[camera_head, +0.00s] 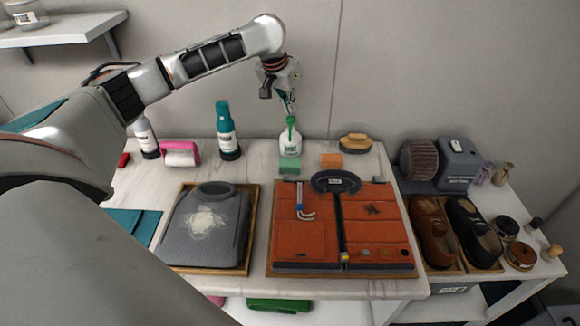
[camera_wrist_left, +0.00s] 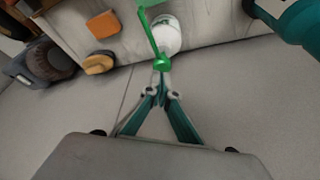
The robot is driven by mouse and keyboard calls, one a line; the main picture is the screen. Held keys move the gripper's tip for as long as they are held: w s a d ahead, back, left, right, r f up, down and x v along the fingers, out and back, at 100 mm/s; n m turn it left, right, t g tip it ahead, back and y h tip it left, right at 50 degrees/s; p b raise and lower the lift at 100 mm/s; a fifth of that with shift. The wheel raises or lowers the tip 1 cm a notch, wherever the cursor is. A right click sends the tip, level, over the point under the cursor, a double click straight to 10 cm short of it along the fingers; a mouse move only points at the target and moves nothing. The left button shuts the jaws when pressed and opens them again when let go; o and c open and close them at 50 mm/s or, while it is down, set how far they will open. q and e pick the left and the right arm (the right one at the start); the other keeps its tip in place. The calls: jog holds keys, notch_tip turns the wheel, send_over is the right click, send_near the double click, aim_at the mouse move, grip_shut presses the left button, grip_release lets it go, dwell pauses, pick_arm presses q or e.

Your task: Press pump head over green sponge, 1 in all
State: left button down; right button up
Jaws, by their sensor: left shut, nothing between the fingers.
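The pump bottle (camera_head: 291,145) is white with a green label and stands upright at the back of the table. Its green pump head (camera_head: 291,121) points toward the front. The green sponge (camera_head: 289,167) lies on the table just in front of the bottle. My left gripper (camera_head: 289,110) is shut and empty, pointing down right above the pump head. In the left wrist view, the closed fingertips (camera_wrist_left: 161,84) are at the green pump head (camera_wrist_left: 161,64), with the white bottle (camera_wrist_left: 168,36) beyond; I cannot tell whether they touch. My right gripper is out of view.
An orange sponge (camera_head: 331,160) and a wooden brush (camera_head: 355,143) lie to the right. A garment tray (camera_head: 271,262) and shoes (camera_head: 433,230) lie nearer the front.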

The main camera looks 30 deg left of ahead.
pick_arm(q)
jog(key=shift+r, duration=0.15)
dwell(0.4)
jog(key=shift+r, duration=2.9)
